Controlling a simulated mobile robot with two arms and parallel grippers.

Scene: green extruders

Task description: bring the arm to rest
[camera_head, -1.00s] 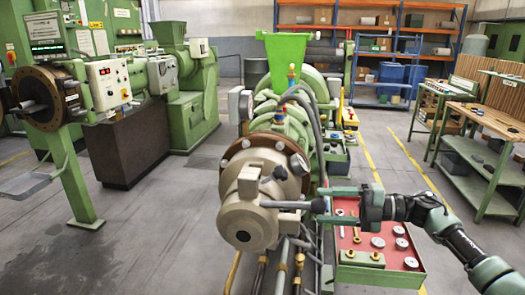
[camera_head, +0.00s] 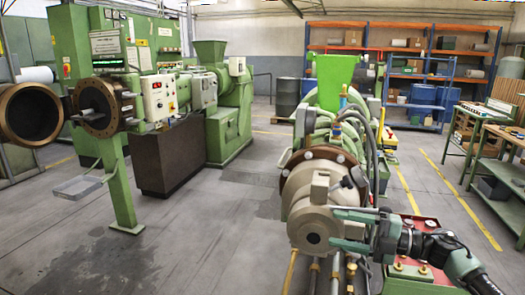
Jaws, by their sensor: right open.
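My right arm (camera_head: 450,258) comes in from the lower right. Its gripper (camera_head: 338,229) is open, with two green-grey fingers spread one above the other and pointing left. In the picture the fingers overlap the right side of the beige end unit (camera_head: 309,222) of the near green extruder. I cannot tell whether they touch it. I see nothing held between them. My left gripper is not in view.
The red-topped tool cart (camera_head: 426,284) is below my right arm, partly hidden. The green extruder (camera_head: 333,72) runs back behind the end unit. Another green machine (camera_head: 118,160) with an open round flange stands left. Grey floor between them is clear.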

